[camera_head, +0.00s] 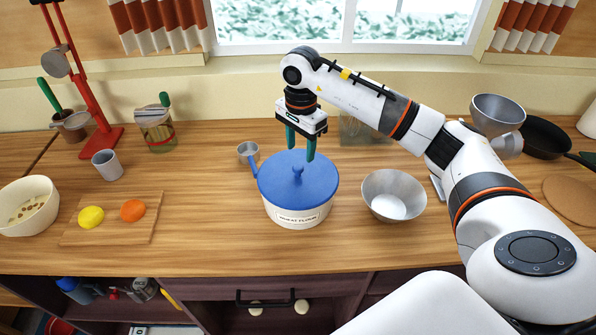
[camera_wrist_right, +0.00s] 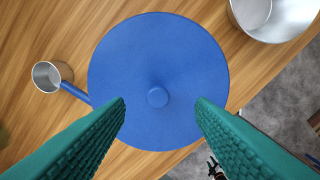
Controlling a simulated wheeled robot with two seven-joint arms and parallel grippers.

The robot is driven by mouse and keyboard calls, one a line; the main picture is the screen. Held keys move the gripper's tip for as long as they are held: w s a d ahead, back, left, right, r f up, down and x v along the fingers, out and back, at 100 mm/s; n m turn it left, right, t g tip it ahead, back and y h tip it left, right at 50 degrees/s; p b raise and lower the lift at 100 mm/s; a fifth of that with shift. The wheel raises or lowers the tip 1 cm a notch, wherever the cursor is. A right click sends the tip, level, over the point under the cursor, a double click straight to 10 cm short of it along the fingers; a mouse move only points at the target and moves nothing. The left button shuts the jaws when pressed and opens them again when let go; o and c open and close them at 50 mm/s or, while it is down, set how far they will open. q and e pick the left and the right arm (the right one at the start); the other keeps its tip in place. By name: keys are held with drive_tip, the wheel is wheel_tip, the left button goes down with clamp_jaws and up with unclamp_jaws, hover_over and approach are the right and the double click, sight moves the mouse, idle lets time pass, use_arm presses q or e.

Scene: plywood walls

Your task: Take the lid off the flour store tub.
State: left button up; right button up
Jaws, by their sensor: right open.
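The flour tub (camera_head: 297,215) is white with a "WHEAT FLOUR" label and stands on the wooden counter. Its round blue lid (camera_head: 318,182) sits on top, with a small blue knob (camera_head: 297,170) in the middle. In the right wrist view the lid (camera_wrist_right: 158,50) fills the centre, and the knob (camera_wrist_right: 158,97) shows between the fingers. My right gripper (camera_head: 300,147) is open, its green fingers pointing down above the lid's far part. The fingers (camera_wrist_right: 160,105) are apart on both sides of the knob, with nothing between them touching. My left gripper is not in view.
A metal bowl (camera_head: 392,198) stands close right of the tub. A small metal cup (camera_head: 248,150) with a blue handle is at its left. A cutting board (camera_head: 112,232) with a lemon and an orange lies further left. Counter between board and tub is clear.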

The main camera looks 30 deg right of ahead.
sight(298, 167)
drive_tip(key=shift+w+a+f, duration=0.1)
drive_tip(key=shift+f, duration=0.25)
drive_tip(key=f+p, duration=0.3)
drive_tip(key=f, duration=0.1)
drive_tip(key=shift+a+f, duration=0.1)
drive_tip(key=shift+a, duration=0.15)
drive_tip(key=shift+f, duration=0.35)
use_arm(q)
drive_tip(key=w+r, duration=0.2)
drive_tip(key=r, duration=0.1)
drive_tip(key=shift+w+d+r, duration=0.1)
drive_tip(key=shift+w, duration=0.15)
use_arm(e)
drive_tip(key=c, duration=1.1)
